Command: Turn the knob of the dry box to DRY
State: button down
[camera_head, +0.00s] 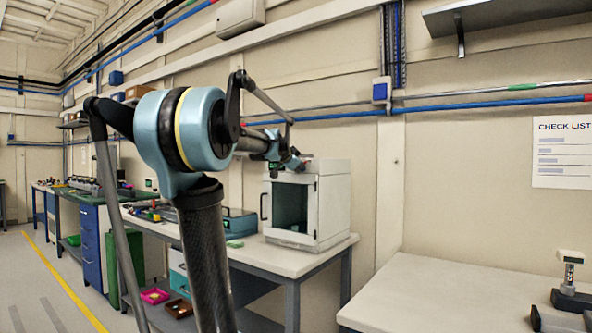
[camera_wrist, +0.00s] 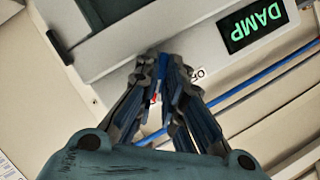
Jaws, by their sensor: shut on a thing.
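The dry box (camera_head: 334,208) is a white cabinet with a dark window in its door, standing on a bench in the head view. My gripper (camera_head: 290,162) is at the top of its front. In the wrist view, my gripper (camera_wrist: 162,80) is against the white front panel (camera_wrist: 110,48), its fingers shut on the knob. The fingers hide nearly all of the knob; a small red and white bit (camera_wrist: 153,97) shows between them. The lit green display (camera_wrist: 257,27) reads DAMP, upside down in this view. A small label (camera_wrist: 198,74) beside the fingers is partly covered, so the knob's setting cannot be read.
The dry box stands near the right end of a grey-topped bench (camera_head: 335,250). A blue-grey case (camera_head: 237,222) lies left of it. Blue pipes (camera_head: 350,114) run along the wall behind. Another table (camera_head: 430,285) is at the front right. Floor is open at the left.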

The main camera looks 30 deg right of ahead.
jog(key=shift+w+a+m, duration=0.1)
jog(key=shift+w+m, duration=0.05)
jog(key=shift+m, duration=0.15)
dwell(0.4)
jog(key=c, duration=1.7)
grip_release()
jog(key=shift+w, duration=0.1)
jog(key=v, duration=1.2)
jog(key=shift+f, duration=0.2)
